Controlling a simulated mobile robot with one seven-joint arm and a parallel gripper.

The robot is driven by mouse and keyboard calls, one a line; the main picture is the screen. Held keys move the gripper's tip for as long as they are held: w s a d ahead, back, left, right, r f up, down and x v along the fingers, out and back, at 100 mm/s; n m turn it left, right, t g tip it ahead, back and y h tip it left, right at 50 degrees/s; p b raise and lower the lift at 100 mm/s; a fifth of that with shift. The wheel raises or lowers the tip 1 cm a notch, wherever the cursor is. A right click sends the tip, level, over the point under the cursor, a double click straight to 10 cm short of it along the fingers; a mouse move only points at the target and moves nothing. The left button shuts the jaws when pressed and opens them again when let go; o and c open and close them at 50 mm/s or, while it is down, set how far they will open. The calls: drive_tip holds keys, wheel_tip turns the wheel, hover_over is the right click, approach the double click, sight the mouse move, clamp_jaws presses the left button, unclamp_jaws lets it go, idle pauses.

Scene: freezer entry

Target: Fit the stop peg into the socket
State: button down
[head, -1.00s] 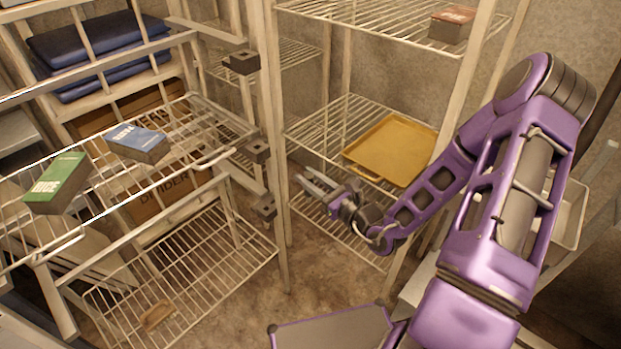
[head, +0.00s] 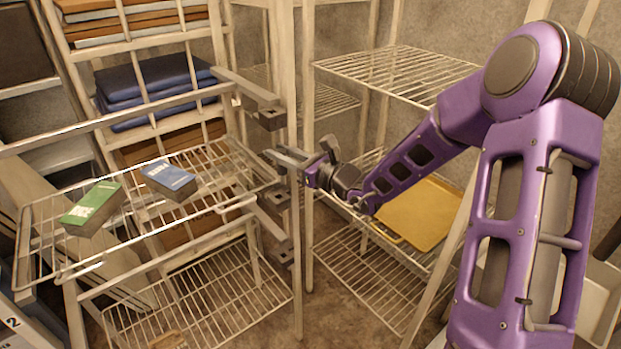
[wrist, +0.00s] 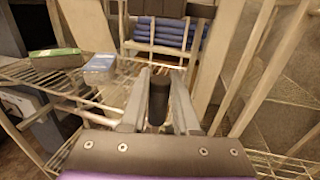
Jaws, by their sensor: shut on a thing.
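My gripper (head: 282,158) is raised beside the pale upright post at the drawer rack's right edge. In the wrist view its two fingers (wrist: 161,76) are closed around a dark upright cylinder, the stop peg (wrist: 158,102). The peg is hard to make out in the head view. Dark blocks are fixed along the post: an upper one (head: 271,117) just above my fingertips, and lower ones (head: 276,201) below them. In the wrist view a dark block (wrist: 158,8) lies ahead at the top. I cannot tell which block holds the socket opening; no contact with the peg is visible.
A pulled-out wire rack (head: 130,215) on the left carries a green box (head: 92,205) and a blue box (head: 168,178). Folded blue cloths (head: 155,85) lie behind. A yellow tray (head: 425,215) sits on the wire shelf beneath my arm.

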sight(283, 170)
drive_tip(key=shift+w+a+f+b, duration=0.1)
drive_tip(key=shift+a+f+b, duration=0.1)
drive_tip(key=shift+f+b, duration=0.5)
drive_tip(key=shift+s+a+f+b, duration=0.1)
drive_tip(key=shift+a+f+b, duration=0.15)
drive_tip(key=shift+f+b, duration=0.45)
drive_tip(key=shift+w+a+f+b, duration=0.1)
drive_tip(key=shift+a+f+b, duration=0.1)
drive_tip(key=shift+f+b, duration=0.45)
drive_tip(key=shift+f+b, duration=1.25)
drive_tip(key=shift+f, duration=0.3)
idle(2.0)
idle(0.3)
drive_tip(key=c, duration=0.6)
unclamp_jaws()
